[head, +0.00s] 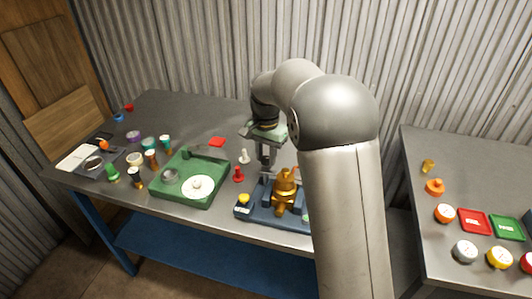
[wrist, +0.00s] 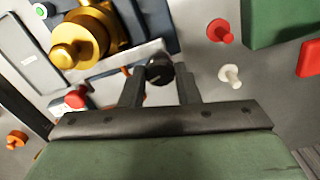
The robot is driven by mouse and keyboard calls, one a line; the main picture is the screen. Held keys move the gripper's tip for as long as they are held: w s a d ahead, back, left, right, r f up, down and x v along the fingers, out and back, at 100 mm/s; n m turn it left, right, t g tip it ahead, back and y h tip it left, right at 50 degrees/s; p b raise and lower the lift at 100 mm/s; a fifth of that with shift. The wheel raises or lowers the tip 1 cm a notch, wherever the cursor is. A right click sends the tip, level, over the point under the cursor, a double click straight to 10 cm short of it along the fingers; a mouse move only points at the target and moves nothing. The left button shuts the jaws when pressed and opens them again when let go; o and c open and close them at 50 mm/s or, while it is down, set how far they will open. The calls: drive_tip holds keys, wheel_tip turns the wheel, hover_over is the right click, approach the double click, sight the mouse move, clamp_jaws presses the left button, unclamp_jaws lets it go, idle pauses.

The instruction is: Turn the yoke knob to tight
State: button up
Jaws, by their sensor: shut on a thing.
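The yoke knob (wrist: 159,69) is a round black knob with a small pale mark, at the end of a grey bar (wrist: 118,62) beside the brass valve (wrist: 82,38). In the wrist view my gripper (wrist: 160,78) has one finger on each side of the knob and is shut on it. In the head view my gripper (head: 266,166) points down just behind the brass valve (head: 285,190), which stands on a blue base (head: 262,213). My arm covers the right part of that base, and the knob is hidden or too small to tell there.
A red pawn-like piece (head: 238,174) and a white one (head: 244,156) stand close left of my gripper. A green tray (head: 172,198) lies further left, with several jars beyond it. A second table (head: 430,215) stands at right. The corrugated wall is behind.

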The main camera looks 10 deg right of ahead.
sight(266, 158)
drive_tip(key=shift+r+m+p, duration=0.1)
drive_tip(key=shift+m+p, duration=0.35)
drive_tip(key=shift+m, duration=1.85)
drive_tip(key=o, duration=1)
wheel_tip(266, 158, up, 17)
drive_tip(key=shift+r, duration=0.2)
